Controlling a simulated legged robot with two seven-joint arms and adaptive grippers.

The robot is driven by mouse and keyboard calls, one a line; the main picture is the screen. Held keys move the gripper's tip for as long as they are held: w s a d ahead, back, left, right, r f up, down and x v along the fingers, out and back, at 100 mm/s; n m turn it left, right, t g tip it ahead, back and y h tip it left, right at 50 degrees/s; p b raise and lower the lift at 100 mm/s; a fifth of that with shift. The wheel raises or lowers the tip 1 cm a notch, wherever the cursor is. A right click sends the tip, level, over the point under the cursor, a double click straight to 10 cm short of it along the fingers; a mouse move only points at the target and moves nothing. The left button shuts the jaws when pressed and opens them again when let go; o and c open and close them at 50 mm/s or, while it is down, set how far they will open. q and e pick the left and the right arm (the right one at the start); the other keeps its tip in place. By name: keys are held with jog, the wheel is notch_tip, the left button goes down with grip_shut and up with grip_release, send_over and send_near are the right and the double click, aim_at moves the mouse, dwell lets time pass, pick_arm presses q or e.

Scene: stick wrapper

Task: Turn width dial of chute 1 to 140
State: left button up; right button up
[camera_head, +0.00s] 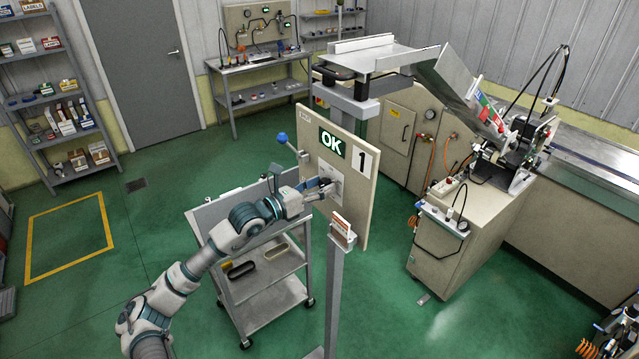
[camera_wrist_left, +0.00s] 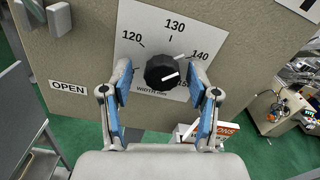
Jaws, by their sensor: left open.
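The width dial (camera_wrist_left: 163,72) is a black round knob on a white scale plate (camera_wrist_left: 150,40) marked 120, 130, 140 and a partly hidden 150. In the head view my left gripper (camera_head: 321,190) is at the plate on the beige panel (camera_head: 352,213), which bears a green OK sign (camera_head: 332,142) and a number 1 (camera_head: 364,161). My right gripper is not in view.
A grey cart (camera_head: 262,295) is below my left arm. The panel has an OPEN label (camera_wrist_left: 68,87) and a blue-knobbed lever (camera_head: 283,138).

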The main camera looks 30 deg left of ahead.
pick_arm(q)
jog(key=c, duration=1.1)
jog(key=m+b, duration=0.2)
jog(key=b, duration=0.2)
jog(key=shift+m, duration=0.4)
jog(key=shift+c, duration=0.2)
jog(key=o, duration=1.1)
jog(key=shift+o, duration=0.2)
jog(key=shift+a, duration=0.1)
